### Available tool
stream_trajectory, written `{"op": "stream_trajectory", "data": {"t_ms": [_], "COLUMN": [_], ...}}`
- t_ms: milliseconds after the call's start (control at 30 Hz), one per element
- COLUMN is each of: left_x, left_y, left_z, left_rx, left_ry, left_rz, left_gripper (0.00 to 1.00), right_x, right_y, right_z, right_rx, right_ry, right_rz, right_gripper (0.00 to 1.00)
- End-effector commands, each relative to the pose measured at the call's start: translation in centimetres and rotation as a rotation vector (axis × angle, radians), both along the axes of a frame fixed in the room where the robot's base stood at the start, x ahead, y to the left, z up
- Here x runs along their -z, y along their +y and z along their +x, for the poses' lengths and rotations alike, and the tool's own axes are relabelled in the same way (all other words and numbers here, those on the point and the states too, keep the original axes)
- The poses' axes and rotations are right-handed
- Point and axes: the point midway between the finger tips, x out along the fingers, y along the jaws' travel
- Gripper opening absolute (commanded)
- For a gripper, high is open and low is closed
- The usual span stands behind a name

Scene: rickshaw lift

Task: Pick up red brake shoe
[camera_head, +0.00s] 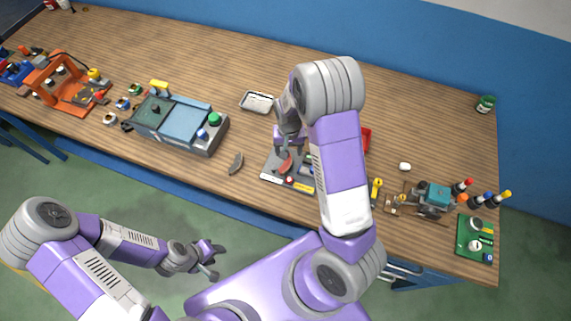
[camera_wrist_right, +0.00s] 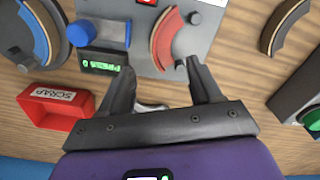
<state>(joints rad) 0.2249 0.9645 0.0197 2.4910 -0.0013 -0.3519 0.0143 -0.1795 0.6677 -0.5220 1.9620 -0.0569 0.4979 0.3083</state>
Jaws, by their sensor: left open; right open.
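The red brake shoe (camera_wrist_right: 164,38), a curved piece with a tan inner edge, lies on a grey plate (camera_wrist_right: 208,38) in the right wrist view. In the head view the red brake shoe (camera_head: 285,166) sits on the fixture at the bench's front middle. My right gripper (camera_wrist_right: 158,66) is open above the plate. Its fingertips point toward the shoe's near end, with nothing between them. In the head view my right gripper (camera_head: 287,148) is just behind the shoe, and my right arm hides part of the fixture. My left gripper (camera_head: 213,261) is open and empty, in front of the bench.
A dark curved shoe (camera_head: 236,164) lies left of the fixture; it also shows in the wrist view (camera_wrist_right: 284,24). A red SCRAP bin (camera_wrist_right: 52,108) stands near the plate. A silver tray (camera_head: 257,102) and a grey machine (camera_head: 178,122) are further left.

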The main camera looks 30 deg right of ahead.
Motion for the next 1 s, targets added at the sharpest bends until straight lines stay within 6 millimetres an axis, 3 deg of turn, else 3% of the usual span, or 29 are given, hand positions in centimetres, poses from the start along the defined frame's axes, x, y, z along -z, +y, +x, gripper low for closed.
{"op": "stream_trajectory", "data": {"t_ms": [367,667,1000], "left_x": [0.2,0.2,0.2], "left_y": [0.0,0.0,0.0], "left_z": [0.0,0.0,0.0], "left_rx": [0.0,0.0,0.0], "left_ry": [-0.001,-0.001,0.0], "left_rz": [0.0,0.0,0.0], "left_gripper": [0.43,0.43,0.43], "right_x": [5.1,5.6,5.6], "right_y": [0.1,0.1,0.1], "right_z": [0.2,0.2,0.2], "right_rx": [0.0,0.0,0.0], "right_ry": [0.002,-0.001,0.0], "right_rz": [0.001,0.0,0.001], "right_gripper": [0.64,0.64,0.13]}}
